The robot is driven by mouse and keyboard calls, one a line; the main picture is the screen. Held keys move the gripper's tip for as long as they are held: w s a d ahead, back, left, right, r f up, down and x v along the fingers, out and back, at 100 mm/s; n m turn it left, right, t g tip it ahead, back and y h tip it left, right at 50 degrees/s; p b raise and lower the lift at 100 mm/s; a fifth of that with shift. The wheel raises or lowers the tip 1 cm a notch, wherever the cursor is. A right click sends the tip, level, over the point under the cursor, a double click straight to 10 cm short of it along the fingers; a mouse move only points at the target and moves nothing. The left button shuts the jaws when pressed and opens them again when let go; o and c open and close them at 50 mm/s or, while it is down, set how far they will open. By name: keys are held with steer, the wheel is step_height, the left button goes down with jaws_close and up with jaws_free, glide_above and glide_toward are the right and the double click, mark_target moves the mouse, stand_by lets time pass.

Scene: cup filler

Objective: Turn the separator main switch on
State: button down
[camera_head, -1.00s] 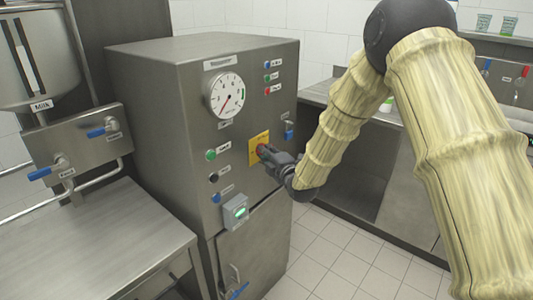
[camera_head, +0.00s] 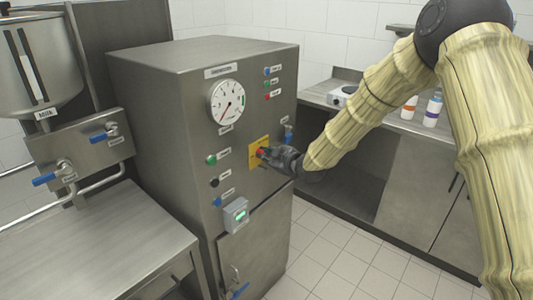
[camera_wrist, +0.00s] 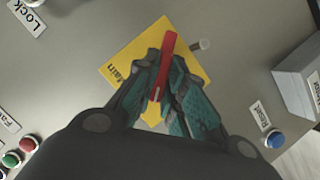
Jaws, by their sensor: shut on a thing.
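The main switch is a red handle (camera_wrist: 165,62) on a yellow plate (camera_wrist: 127,58) marked "Main", on the front of the grey steel separator cabinet (camera_head: 190,110). In the head view the yellow plate (camera_head: 253,157) is partly hidden by my gripper (camera_head: 266,153). In the wrist view my gripper (camera_wrist: 168,85) has its two teal-padded fingers closed around the red handle, one on each side. The handle stands nearly along the fingers, leaning slightly right at its top. A yellow arrow tip shows below it between the fingers.
A round gauge (camera_head: 227,101) sits above. Green, black and blue buttons line the panel's left, near a small grey box with a green light (camera_head: 236,214). A blue Reset button (camera_wrist: 275,140) lies right of the plate. A steel table (camera_head: 100,240) stands at the left.

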steer(key=shift+w+d+r+m+g+y+p, duration=0.1)
steer(key=shift+m+g+y+p, duration=0.5)
steer(key=shift+m+p, duration=0.8)
steer(key=shift+w+d+m+g+y+p, duration=0.1)
steer(key=shift+m+g+y+p, duration=0.3)
steer(key=shift+m+g+p, duration=0.9)
steer(key=shift+a+t+p, duration=0.1)
steer(key=shift+t+p, duration=0.3)
steer(key=shift+p, duration=0.05)
steer(key=c, duration=1.5)
jaws_free()
steer(key=shift+s, duration=0.1)
steer(key=v, duration=1.2)
